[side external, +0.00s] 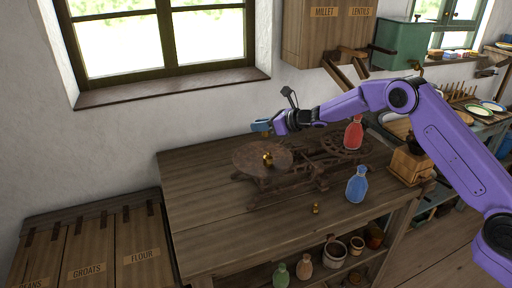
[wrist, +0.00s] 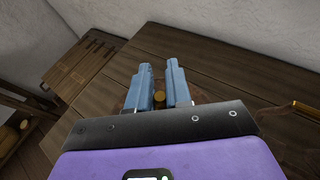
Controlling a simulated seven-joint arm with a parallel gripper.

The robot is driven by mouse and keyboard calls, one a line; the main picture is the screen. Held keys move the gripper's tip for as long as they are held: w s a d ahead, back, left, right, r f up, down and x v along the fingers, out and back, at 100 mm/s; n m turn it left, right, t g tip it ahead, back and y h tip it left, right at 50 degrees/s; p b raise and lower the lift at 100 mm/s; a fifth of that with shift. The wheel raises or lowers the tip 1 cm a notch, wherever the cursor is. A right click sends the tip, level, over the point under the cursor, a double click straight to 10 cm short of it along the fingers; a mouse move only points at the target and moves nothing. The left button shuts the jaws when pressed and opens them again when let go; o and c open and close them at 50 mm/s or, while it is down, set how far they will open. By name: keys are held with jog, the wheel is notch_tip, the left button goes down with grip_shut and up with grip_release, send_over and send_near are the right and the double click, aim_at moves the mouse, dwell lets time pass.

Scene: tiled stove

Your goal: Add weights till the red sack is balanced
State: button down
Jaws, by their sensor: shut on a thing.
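A rusty balance scale (side external: 290,180) stands on the wooden table. The red sack (side external: 353,135) sits upright on its right pan. Brass weights (side external: 268,159) sit on the left pan (side external: 250,158); their exact number is hard to tell. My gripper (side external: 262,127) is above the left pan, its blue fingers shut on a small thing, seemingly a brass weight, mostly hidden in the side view. In the wrist view, brass (wrist: 159,97) shows between the fingers of my gripper (wrist: 160,66). Another small brass weight (side external: 316,209) stands on the table in front of the scale.
A blue sack (side external: 356,185) stands on the table right of the scale, near a wooden grinder (side external: 410,163). Labelled wooden bins (side external: 95,250) are at the left. A wall cabinet (side external: 325,30) hangs behind.

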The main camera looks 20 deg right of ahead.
aim_at(266, 148)
jog(key=shift+w+d+f+m+t+h, duration=0.25)
jog(key=shift+w+d+f+m+h, duration=0.15)
jog(key=shift+f, duration=0.65)
jog(key=shift+w+d+f+m+t+h, duration=0.25)
jog(key=shift+d+f, duration=0.25)
jog(key=shift+f, duration=0.5)
jog(key=shift+w+d+f+m+t+h, duration=0.2)
jog(key=shift+w+d+f+m+h, duration=0.2)
jog(key=shift+f, duration=0.65)
jog(key=shift+s+f, duration=0.1)
jog(key=shift+f, duration=0.45)
